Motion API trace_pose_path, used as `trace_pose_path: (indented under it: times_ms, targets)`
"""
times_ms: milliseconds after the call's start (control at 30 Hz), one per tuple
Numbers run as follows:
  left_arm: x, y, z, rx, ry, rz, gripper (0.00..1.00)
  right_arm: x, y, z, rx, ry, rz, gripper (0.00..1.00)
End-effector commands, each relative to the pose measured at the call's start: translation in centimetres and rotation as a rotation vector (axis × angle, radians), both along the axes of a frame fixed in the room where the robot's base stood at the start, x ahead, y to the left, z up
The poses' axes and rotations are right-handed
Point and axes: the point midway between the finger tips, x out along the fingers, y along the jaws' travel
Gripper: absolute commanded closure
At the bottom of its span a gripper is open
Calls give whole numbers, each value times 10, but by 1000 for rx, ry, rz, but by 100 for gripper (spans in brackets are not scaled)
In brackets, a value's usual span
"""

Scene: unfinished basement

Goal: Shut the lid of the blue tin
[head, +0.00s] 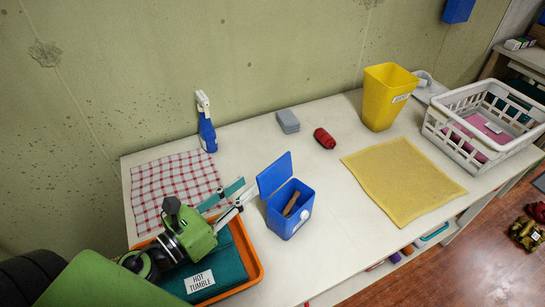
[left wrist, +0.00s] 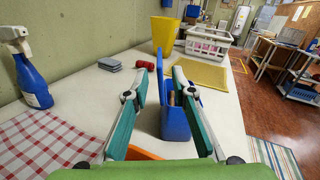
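The blue tin (head: 289,215) stands upright on the white table. Its lid (head: 274,174) is hinged up on the left side and stands open. A brown, stick-like thing (head: 291,203) shows inside it. My left gripper (head: 240,191) is just left of the tin, its two teal-padded fingers spread apart with nothing between them. In the left wrist view the tin (left wrist: 175,122) is ahead, beyond and partly behind the right finger of the gripper (left wrist: 158,80), and the lid (left wrist: 160,68) stands upright between the fingertips' directions. My right gripper is not in view.
An orange tray (head: 256,270) with a teal cloth labelled "HOT TUMBLE" lies under my left arm. Table between is clear.

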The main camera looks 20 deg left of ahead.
Motion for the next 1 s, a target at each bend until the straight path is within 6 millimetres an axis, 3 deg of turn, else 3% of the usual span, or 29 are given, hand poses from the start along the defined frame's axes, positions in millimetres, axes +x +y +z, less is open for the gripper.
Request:
trace_pose_path:
  times_ms: [33,200,500,700,1000]
  targets:
    - [10,-3,7,-1,-3,0,76,-5,-3,12,-4,6,1,8]
    - [42,-14,7,-1,-3,1,76,-18,-12,29,-15,23,4,8]
    - [88,-31,4,-2,-1,1,76,-12,-13,49,-15,17,4,8]
    - [101,-36,1,-1,-1,0,76,-9,-13,53,-16,13,4,8]
    - [102,-37,0,-1,0,0,79,-8,-13,52,-15,11,3,8]
